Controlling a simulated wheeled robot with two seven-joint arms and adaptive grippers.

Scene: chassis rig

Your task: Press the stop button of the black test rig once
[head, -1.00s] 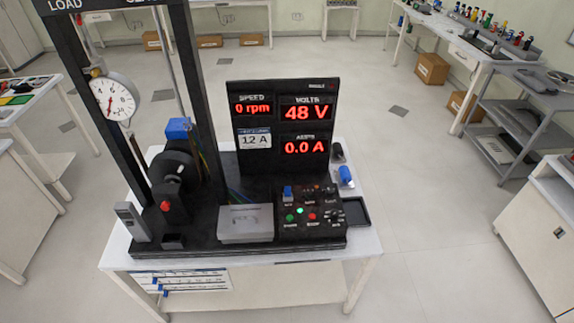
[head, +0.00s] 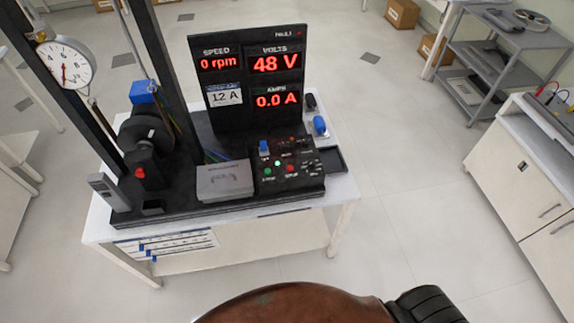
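The black test rig (head: 150,213) stands on a white table in the head view. Its control panel at the front right has a red button (head: 291,168) and a green button (head: 268,171), with labels too small to read surely. A bright green lamp (head: 278,163) is lit between them. A larger red button (head: 139,172) sits on a black box at the rig's left. The display board (head: 250,115) reads 0 rpm, 48 V and 0.0 A, with a 12 A card. Neither of my grippers is in view.
A grey box (head: 225,182) lies left of the panel and a black tray (head: 328,160) right of it. A round dial (head: 65,63) hangs at the left. White cabinets (head: 530,170) stand at the right. A brown rounded shape fills the bottom edge; I cannot tell what it is.

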